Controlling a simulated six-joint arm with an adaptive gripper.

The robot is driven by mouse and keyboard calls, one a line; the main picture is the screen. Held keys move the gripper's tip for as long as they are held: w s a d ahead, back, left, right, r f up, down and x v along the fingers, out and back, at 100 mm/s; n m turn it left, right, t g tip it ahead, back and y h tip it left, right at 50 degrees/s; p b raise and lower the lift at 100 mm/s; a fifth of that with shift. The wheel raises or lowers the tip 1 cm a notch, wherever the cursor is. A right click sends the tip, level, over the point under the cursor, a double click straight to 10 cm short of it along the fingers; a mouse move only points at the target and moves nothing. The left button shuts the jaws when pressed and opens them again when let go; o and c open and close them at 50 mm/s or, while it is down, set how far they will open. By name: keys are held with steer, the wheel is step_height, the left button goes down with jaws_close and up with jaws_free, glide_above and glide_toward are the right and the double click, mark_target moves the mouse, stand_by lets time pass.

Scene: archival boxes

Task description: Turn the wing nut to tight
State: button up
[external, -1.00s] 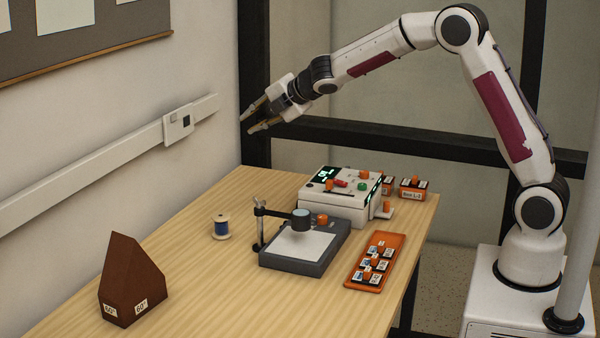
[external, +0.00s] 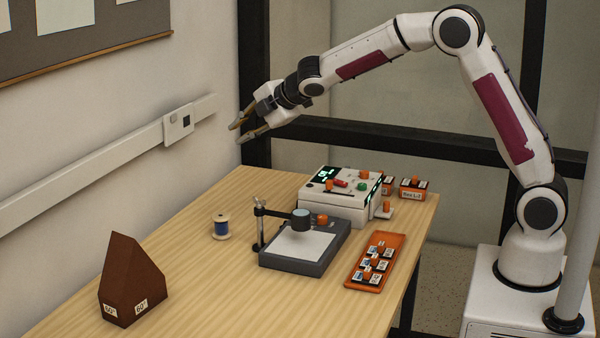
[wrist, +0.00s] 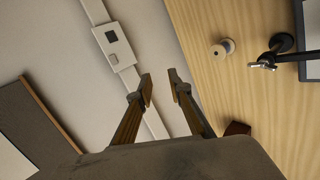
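A dark grey stand (external: 310,262) with a white plate stands on the table. A post at its left edge carries an arm with a round grey head (external: 301,220). A small metallic fitting (external: 259,202) at the top of the post may be the wing nut, but it is too small to tell its shape or setting. The fitting also shows at the right in the wrist view (wrist: 262,63). My gripper (external: 237,133) is open and empty, high above the table's back left. Its two fingers are apart in the wrist view (wrist: 160,77), well away from the stand.
A spool of blue thread (external: 221,228) stands left of the stand, and a brown angled block (external: 130,283) is at front left. A white device (external: 340,197) and an orange tray (external: 356,276) are to the right. A wall rail (external: 80,165) runs along the left.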

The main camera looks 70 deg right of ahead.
steer(key=s+a+f+m+g, duration=0.3)
steer(key=s+f+m, duration=0.1)
steer(key=m, duration=0.5)
steer(key=m+g+y, duration=0.1)
steer(key=m+g, duration=0.2)
steer(key=m, duration=0.6)
glide_toward(259, 202)
steer(key=shift+d+r, duration=0.15)
steer(key=shift+d, duration=0.1)
steer(key=shift+x, duration=3.9)
jaws_close()
